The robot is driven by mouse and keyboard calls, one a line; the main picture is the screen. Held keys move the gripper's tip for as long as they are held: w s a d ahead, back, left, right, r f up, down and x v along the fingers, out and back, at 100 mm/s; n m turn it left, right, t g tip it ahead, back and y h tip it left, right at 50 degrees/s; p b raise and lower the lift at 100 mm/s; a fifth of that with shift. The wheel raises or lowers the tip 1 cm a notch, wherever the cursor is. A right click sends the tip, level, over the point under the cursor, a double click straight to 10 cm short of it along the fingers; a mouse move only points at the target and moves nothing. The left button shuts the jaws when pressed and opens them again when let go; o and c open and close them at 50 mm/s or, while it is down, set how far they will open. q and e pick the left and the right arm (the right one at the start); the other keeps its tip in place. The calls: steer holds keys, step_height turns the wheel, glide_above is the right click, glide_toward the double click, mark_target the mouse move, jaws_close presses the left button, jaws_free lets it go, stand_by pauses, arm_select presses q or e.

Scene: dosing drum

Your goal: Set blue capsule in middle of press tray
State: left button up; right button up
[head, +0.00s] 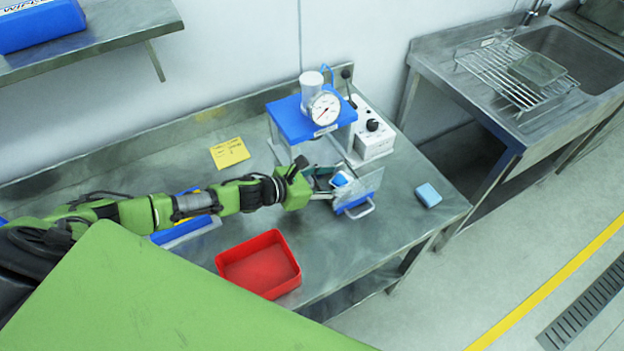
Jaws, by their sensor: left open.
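The press (308,121) stands at the back of the steel bench, with a blue top plate and a round dial gauge. Its press tray (368,186) is pulled out toward the front, with metal walls and a blue front with a grey handle. A small blue and white piece, which looks like the blue capsule (342,179), is inside the tray area. My left gripper (328,184) reaches in from the left, open, with its fingertips at the tray beside the capsule. Whether they touch it is too small to tell. My right gripper does not show.
A red bin (259,265) stands at the bench's front. A light blue block (428,195) lies right of the tray. A yellow note (230,153) lies behind my left arm. A white control box (373,135) adjoins the press. A sink counter (505,95) stands at right.

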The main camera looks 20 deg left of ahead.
arm_select(q)
steer(key=b+v, duration=0.2)
steer(key=v, duration=0.7)
steer(key=shift+s+a, duration=0.2)
steer(key=shift+a, duration=0.05)
steer(key=shift+b+v, duration=0.5)
steer(key=shift+v, duration=0.6)
steer(key=shift+r, duration=0.25)
steer(key=shift+w, duration=0.1)
